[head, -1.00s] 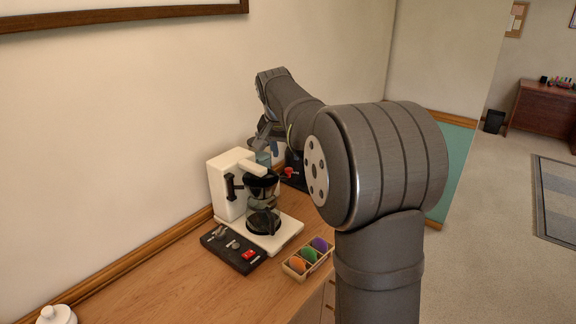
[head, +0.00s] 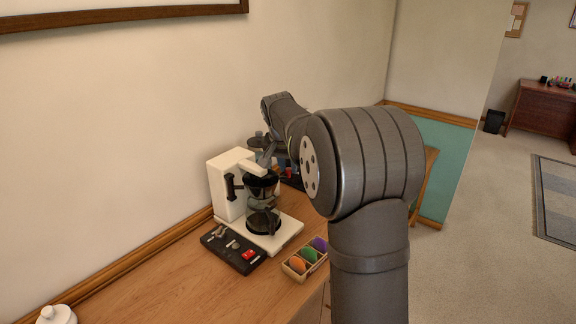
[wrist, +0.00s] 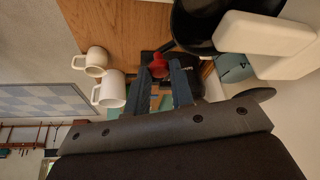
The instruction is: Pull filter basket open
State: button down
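The white coffee maker (head: 228,186) stands on the wooden counter by the wall. Its black filter basket (head: 262,187) sits under the white top arm, above the glass carafe (head: 263,219). In the wrist view the dark basket (wrist: 200,25) is at the upper right, beside the white housing (wrist: 262,35). My gripper (wrist: 160,72) is open, with its two dark fingers apart and nothing clearly held between them. In the head view my gripper (head: 268,156) is just behind the coffee maker's top arm, apart from the basket's near side.
Two white mugs (wrist: 110,90) stand left of my fingers in the wrist view. A red object (wrist: 160,63) lies beyond the fingertips. A black switch panel (head: 232,248) and a box of coloured items (head: 305,260) sit in front of the coffee maker. A white lidded jar (head: 56,315) is at lower left.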

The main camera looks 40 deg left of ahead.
jog(key=shift+s+d, duration=0.1)
jog(key=shift+s+d+m, duration=0.25)
jog(key=shift+s+m, duration=0.05)
jog(key=shift+s, duration=0.05)
jog(key=s+m+g+h, duration=0.1)
jog(key=s+m+h, duration=0.4)
jog(key=s+m, duration=0.9)
jog(key=shift+s+m+g+h, duration=0.3)
jog(key=shift+s+m, duration=0.1)
jog(key=shift+s, duration=2.75)
jog(key=c, duration=1.3)
grip_release()
jog(key=shift+o, duration=0.2)
jog(key=shift+a+r, duration=0.1)
